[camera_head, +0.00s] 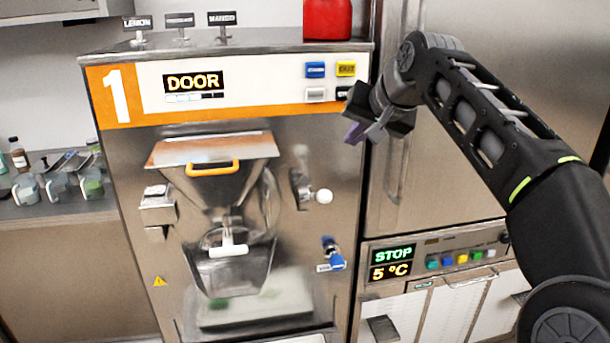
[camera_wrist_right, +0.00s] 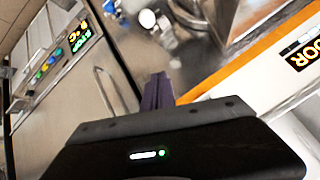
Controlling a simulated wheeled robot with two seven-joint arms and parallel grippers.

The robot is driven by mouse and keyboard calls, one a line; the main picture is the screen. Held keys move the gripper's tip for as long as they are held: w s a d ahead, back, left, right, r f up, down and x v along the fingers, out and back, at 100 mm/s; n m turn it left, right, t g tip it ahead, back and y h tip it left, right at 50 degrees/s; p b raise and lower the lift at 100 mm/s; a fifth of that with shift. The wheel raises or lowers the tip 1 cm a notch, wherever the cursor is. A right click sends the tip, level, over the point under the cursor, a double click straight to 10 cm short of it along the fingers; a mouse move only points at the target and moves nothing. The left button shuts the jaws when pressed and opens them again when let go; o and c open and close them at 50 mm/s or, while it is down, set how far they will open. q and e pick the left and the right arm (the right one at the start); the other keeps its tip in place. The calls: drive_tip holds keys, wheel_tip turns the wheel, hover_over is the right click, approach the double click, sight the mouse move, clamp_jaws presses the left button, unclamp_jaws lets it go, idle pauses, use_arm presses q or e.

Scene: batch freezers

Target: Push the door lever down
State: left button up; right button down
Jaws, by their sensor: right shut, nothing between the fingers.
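The batch freezer (camera_head: 130,200) has a large orange panel with a 1 and a display reading DOOR. On the right of its front is a metal lever with a white ball knob (camera_head: 323,196), its arm blurred. The knob appears to show in the wrist view too (camera_wrist_right: 147,18). My right gripper (camera_head: 358,134) is shut and empty, up and to the right of this lever, apart from it, in front of the freezer's upper right edge. Its purple fingers show in the wrist view (camera_wrist_right: 157,92). My left gripper is not in view.
Below the lever is a blue-handled tap (camera_head: 333,258). A hopper with an orange handle (camera_head: 212,168) and a white-handled chute (camera_head: 229,250) stick out on the left. A steel cabinet with a STOP panel (camera_head: 393,254) stands at right. Cups (camera_head: 58,188) stand far left.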

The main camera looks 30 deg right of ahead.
drive_tip(key=shift+s+a+f+g, duration=0.25)
drive_tip(key=shift+s+f+g, duration=0.15)
drive_tip(key=shift+s+f, duration=0.2)
drive_tip(key=shift+w+f, duration=0.1)
drive_tip(key=shift+w, duration=0.05)
drive_tip(key=w+a+f+p, duration=0.1)
drive_tip(key=w+f, duration=0.4)
drive_tip(key=f, duration=0.5)
drive_tip(key=shift+w, duration=0.25)
